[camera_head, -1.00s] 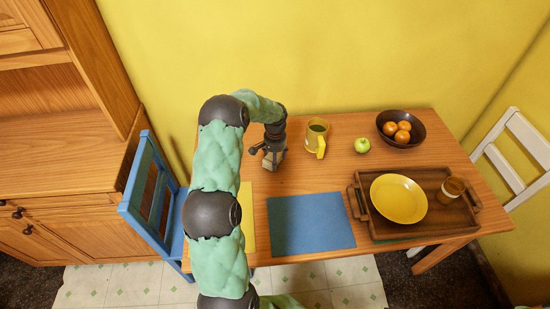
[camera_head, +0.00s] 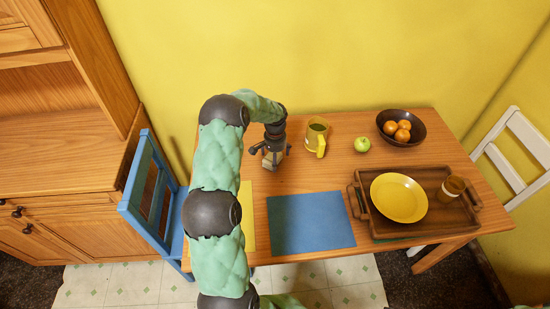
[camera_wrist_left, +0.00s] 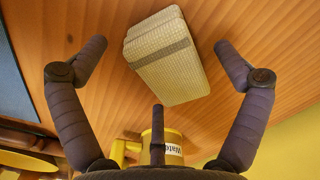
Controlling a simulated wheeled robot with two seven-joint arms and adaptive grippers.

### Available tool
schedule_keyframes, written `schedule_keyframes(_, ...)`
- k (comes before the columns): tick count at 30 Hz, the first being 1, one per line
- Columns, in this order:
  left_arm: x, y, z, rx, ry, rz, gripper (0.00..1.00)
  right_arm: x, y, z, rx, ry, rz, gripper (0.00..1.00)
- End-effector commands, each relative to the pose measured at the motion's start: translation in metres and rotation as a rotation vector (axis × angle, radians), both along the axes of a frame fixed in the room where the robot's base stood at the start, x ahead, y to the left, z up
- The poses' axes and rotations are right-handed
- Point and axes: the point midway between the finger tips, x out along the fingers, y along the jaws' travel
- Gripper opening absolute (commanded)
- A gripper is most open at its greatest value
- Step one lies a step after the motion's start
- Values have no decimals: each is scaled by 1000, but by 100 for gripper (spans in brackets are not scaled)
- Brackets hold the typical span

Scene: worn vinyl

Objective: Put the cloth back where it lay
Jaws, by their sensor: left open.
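The folded cloth (camera_head: 271,161), pale with a grey band, lies on the wooden table below my left gripper (camera_head: 270,151). In the left wrist view the cloth (camera_wrist_left: 167,62) lies tilted in the picture, between the spread fingers of my left gripper (camera_wrist_left: 162,47). Both fingers are apart from it, with gaps on either side. The gripper is open. In the head view it partly hides the cloth. My right gripper is not in view.
A blue mat (camera_head: 310,223) and a partly hidden yellow mat (camera_head: 247,215) lie in front. A yellow mug (camera_head: 317,136), a green apple (camera_head: 362,145) and a dark bowl (camera_head: 412,137) of oranges stand to the right. A tray (camera_head: 440,224) holds a yellow plate (camera_head: 399,197) and a brown cup (camera_head: 452,187).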

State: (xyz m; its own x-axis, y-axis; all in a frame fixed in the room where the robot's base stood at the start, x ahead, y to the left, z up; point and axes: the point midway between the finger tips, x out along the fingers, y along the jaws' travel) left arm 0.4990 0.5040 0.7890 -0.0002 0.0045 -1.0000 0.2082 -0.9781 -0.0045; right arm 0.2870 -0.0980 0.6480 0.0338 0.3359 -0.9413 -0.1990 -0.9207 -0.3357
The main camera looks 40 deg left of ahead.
Motion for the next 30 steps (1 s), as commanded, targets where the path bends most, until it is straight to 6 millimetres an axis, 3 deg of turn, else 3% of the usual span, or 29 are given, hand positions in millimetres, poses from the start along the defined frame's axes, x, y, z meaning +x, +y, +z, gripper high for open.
schedule_keyframes(16, 0, 0, 1, 0, 0, 0, 98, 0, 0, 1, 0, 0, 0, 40)
schedule_keyframes(30, 0, 0, 17, 0, 0, 0, 98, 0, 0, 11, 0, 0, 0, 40)
